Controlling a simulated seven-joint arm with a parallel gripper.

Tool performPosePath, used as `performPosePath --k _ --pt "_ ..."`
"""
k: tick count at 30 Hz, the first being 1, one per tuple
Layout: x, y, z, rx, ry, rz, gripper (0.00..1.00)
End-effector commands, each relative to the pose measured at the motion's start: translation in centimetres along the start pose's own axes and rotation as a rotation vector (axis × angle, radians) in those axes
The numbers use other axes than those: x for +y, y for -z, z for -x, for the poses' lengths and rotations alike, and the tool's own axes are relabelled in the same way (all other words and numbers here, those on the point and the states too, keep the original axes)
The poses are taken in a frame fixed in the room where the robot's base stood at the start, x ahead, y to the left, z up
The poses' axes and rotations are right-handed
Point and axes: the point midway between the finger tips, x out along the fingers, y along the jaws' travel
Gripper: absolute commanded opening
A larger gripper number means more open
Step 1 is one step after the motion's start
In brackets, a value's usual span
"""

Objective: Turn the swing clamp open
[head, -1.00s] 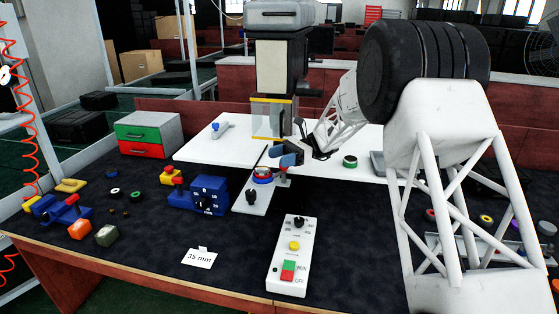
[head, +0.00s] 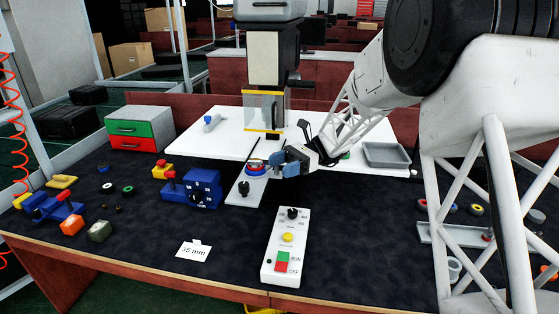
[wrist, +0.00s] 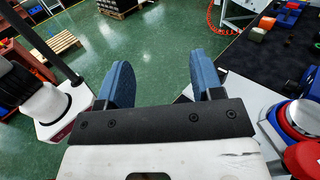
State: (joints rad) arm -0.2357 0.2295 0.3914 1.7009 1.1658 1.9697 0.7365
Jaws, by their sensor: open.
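The swing clamp appears to be the small red-topped part (head: 277,157) beside a round blue and red fixture (head: 257,169), at the front edge of the white table. In the wrist view a red knob (wrist: 305,158) overlaps the silver-topped fixture (wrist: 300,117) at the lower right. My gripper (head: 283,164) is just right of the fixture, with its blue fingers hiding part of the clamp. In the wrist view my gripper (wrist: 160,68) is open, with only floor seen between the fingers. The clamp's arm angle cannot be told.
A machine column (head: 265,60) with a yellow-edged guard stands behind. A white plate with a black knob (head: 244,187) lies in front of the fixture. A blue box with a dial (head: 200,188) is left, a control box (head: 286,248) in front, a grey tray (head: 387,155) right.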

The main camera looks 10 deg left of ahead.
Motion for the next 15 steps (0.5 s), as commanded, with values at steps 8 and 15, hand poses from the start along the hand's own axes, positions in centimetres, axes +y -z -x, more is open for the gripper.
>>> performPosePath --k 8,15 --pt "2.0 -0.2 -0.7 0.0 0.0 0.0 0.6" --pt "2.4 -0.2 -0.9 -0.001 0.001 -0.001 0.6"
